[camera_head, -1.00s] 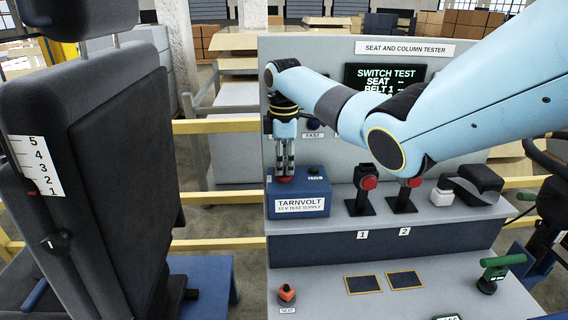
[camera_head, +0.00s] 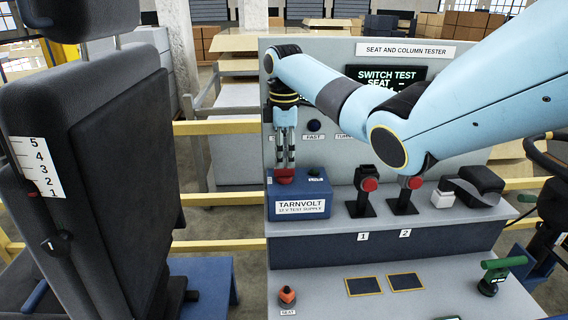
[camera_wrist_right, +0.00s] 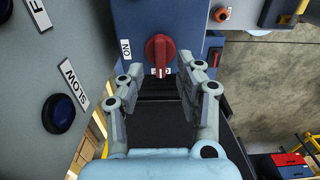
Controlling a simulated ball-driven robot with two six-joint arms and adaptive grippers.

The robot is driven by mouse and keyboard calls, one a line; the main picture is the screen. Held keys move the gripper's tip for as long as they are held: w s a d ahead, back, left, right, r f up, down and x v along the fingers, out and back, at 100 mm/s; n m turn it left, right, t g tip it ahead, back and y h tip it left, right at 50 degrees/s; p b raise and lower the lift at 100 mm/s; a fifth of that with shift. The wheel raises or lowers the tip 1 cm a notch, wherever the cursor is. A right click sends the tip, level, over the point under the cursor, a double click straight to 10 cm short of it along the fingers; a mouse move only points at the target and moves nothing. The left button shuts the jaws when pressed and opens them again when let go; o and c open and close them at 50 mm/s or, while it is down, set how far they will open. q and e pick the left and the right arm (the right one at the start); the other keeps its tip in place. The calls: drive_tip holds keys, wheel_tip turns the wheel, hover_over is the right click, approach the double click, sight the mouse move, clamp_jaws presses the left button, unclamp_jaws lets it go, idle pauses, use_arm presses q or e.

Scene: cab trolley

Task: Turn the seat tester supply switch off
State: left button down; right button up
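The seat tester supply is a blue box labelled TARNVOLT 12 V TEST SUPPLY (camera_head: 300,207), standing on the tester's ledge. Its red rotary switch (camera_head: 285,175) is on top, at the left. The right wrist view shows the red switch knob (camera_wrist_right: 159,48) on the blue face, with an ON label to its left. My right gripper (camera_head: 285,163) points down just above the switch. In the wrist view its fingers (camera_wrist_right: 164,85) are spread apart, with the knob visible beyond and between them and nothing held. My left gripper is not in view.
Two red-topped levers (camera_head: 369,184) (camera_head: 411,183) stand right of the box. A blue button (camera_wrist_right: 59,113) is beside the SLOW label. The seat (camera_head: 120,170) fills the left. An orange seat knob (camera_head: 287,294) and a green handle (camera_head: 497,265) are on the lower panel.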

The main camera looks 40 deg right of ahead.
wheel_tip(320, 180, up, 9)
drive_tip(key=shift+f, duration=0.1)
idle(0.7)
